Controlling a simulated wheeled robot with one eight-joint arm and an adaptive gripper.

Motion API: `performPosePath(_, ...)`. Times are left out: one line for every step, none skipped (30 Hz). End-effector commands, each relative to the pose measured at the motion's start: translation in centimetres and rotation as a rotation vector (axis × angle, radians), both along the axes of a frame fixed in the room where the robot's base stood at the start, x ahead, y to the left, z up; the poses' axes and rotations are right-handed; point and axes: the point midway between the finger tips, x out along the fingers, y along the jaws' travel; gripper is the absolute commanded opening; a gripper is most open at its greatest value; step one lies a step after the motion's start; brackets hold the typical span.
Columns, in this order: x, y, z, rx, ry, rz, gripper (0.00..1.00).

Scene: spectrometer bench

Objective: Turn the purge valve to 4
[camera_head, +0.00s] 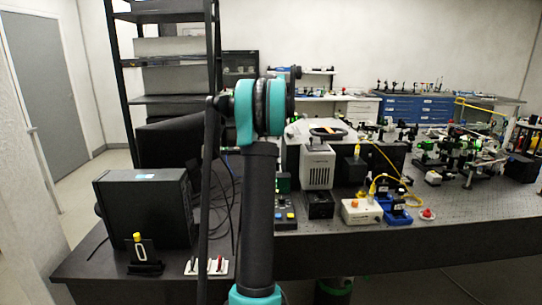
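A small black stand (146,268) with a yellow-topped part (137,239) and a white mark like a 0 is at the front left of the bench. It may be the purge valve, but I cannot tell for sure, and no numbered scale is readable. My arm, teal and black, rises through the middle of the view and hides part of the bench behind it. My gripper cannot be made out in this view. Nothing is seen touching the black stand.
A black box (147,210) stands just behind the small stand. A white plate (206,267) with red switches lies to its right. A white-and-orange box (361,211), a grey vented unit (318,167) and a red button (427,214) are right of my arm. A black rack (130,95) stands behind.

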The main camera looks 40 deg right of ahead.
Motion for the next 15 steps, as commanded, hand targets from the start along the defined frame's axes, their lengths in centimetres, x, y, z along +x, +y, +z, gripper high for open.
performPosePath(0.4, -0.2, -1.0, 0.000, 0.000, 0.000, 0.37)
performPosePath(0.6, -0.3, -1.6, 0.000, 0.000, 0.000, 0.37)
performPosePath(0.9, -0.4, -2.4, 0.000, 0.000, 0.000, 0.37)
performPosePath(1.1, -0.5, -2.9, 0.000, 0.000, 0.000, 0.37)
performPosePath(1.2, -0.6, -3.4, 0.000, 0.000, 0.000, 0.37)
performPosePath(1.5, -0.8, -4.2, 0.000, 0.000, 0.000, 0.37)
performPosePath(1.7, -0.9, -4.7, 0.000, 0.000, 0.000, 0.37)
performPosePath(1.9, -1.0, -5.3, 0.000, 0.000, 0.000, 0.37)
performPosePath(2.2, -1.1, -6.0, 0.000, 0.000, 0.000, 0.37)
performPosePath(2.4, -1.2, -6.6, 0.000, 0.000, 0.000, 0.37)
performPosePath(2.6, -1.3, -7.1, 0.000, 0.000, 0.000, 0.37)
performPosePath(2.8, -1.5, -7.8, 0.000, 0.000, 0.000, 0.37)
performPosePath(3.0, -1.6, -8.2, 0.000, 0.000, 0.000, 0.37)
performPosePath(3.2, -1.7, -8.7, 0.000, 0.000, 0.000, 0.37)
performPosePath(3.4, -1.8, -9.3, 0.000, 0.000, 0.000, 0.37)
